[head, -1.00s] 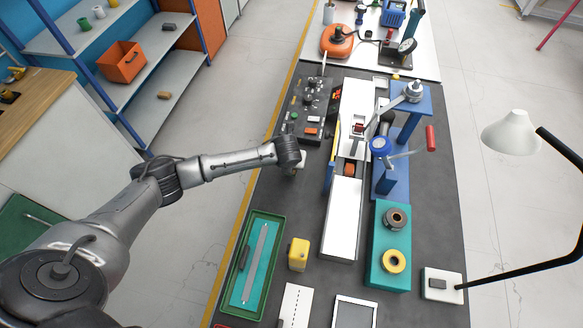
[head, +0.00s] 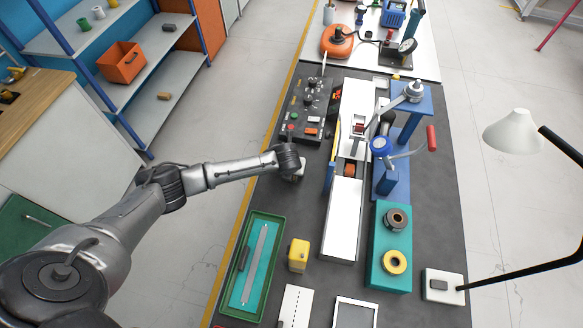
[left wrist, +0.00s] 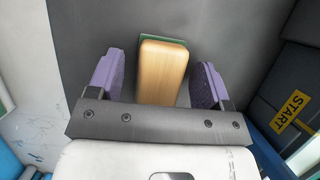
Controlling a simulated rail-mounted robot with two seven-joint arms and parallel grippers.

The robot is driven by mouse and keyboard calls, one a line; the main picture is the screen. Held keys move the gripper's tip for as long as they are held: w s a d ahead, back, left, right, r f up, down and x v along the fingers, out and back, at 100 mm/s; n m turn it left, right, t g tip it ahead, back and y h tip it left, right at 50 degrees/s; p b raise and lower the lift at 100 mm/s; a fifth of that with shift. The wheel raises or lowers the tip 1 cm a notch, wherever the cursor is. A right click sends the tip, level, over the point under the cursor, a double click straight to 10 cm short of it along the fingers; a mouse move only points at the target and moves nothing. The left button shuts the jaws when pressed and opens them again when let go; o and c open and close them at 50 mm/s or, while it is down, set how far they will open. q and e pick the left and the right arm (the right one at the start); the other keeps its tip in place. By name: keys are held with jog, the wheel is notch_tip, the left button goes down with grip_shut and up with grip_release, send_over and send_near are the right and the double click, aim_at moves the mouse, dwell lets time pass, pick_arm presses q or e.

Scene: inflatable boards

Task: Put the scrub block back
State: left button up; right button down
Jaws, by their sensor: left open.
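The scrub block (left wrist: 163,72), a wooden block with a green underside, lies on the dark surface in the left wrist view. My left gripper (left wrist: 160,78) is open, with one purple-padded finger on each side of the block and visible gaps between pads and block. In the head view my left gripper (head: 294,177) points down at the dark bench, just below the control panel, and the wrist hides the block there. My right gripper is not in view.
A control panel with knobs (head: 305,105) is just beyond the gripper. A white-topped machine bed (head: 342,220) stands to its right. A yellow block (head: 299,255) and a green tray (head: 273,226) lie nearer. Bare bench (head: 290,215) lies between.

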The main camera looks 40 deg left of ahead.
pick_arm(q)
jog(key=p+v, duration=0.2)
jog(key=v, duration=1)
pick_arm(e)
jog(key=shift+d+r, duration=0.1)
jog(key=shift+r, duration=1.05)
pick_arm(q)
jog(key=shift+r, duration=0.1)
